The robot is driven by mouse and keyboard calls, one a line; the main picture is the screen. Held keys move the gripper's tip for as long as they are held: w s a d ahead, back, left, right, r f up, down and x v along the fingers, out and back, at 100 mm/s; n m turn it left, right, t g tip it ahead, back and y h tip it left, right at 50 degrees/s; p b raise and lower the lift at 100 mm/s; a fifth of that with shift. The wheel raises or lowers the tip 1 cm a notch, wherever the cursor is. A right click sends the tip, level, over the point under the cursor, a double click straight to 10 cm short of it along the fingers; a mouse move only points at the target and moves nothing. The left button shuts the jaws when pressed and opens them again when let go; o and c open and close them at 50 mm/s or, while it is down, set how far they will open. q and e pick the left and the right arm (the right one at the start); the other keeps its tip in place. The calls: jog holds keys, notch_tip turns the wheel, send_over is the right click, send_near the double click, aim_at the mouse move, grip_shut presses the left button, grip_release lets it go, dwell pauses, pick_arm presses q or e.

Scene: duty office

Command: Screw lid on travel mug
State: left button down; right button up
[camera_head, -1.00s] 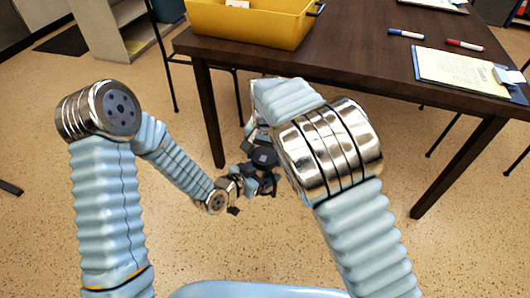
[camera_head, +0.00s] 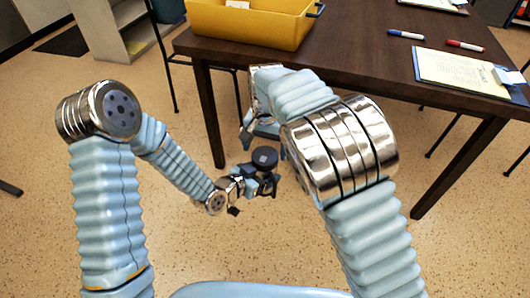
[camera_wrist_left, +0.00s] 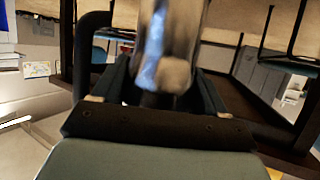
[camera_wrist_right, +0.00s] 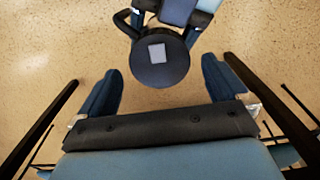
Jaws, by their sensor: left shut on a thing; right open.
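The travel mug shows as a shiny metal body (camera_wrist_left: 170,45) with a dark handle (camera_wrist_left: 92,40) in the left wrist view. My left gripper (camera_head: 246,186) is shut on it and holds it in the air in front of the table. The dark round lid (camera_head: 264,157), with a grey square on its top (camera_wrist_right: 157,53), sits at the mug's top end. I cannot tell how tightly it is seated. My right gripper (camera_wrist_right: 160,72) is open and empty, its fingers apart on either side of the lid and clear of it; in the head view it hangs just above the lid.
A dark brown table (camera_head: 350,62) stands ahead, with a yellow bin (camera_head: 250,22), a blue marker (camera_head: 406,34), a red marker (camera_head: 466,45) and a clipboard (camera_head: 458,72) on it. Its leg (camera_head: 207,110) is behind my grippers. Open floor lies below them.

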notch_tip(320, 180, up, 9)
dwell(0.3)
jog(key=shift+f, duration=0.1)
jog(key=d+f+n, duration=0.3)
jog(key=d+f, duration=1.3)
jog(key=f, duration=0.3)
jog(key=s+d+f+y, duration=0.1)
jog(key=s+f, duration=0.2)
jog(key=f, duration=0.3)
jog(key=s+d+f, duration=0.1)
jog(key=s+f, duration=0.3)
jog(key=f, duration=0.2)
jog(key=s+a+f+m+y, duration=0.1)
jog(key=s+f, duration=0.2)
jog(key=s, duration=0.4)
jog(key=s+a+f+y, duration=0.2)
jog(key=s+f, duration=0.1)
jog(key=s, duration=0.4)
jog(key=shift+a+m+t, duration=0.15)
jog(key=shift+m+t, duration=0.15)
jog(key=shift+m, duration=0.1)
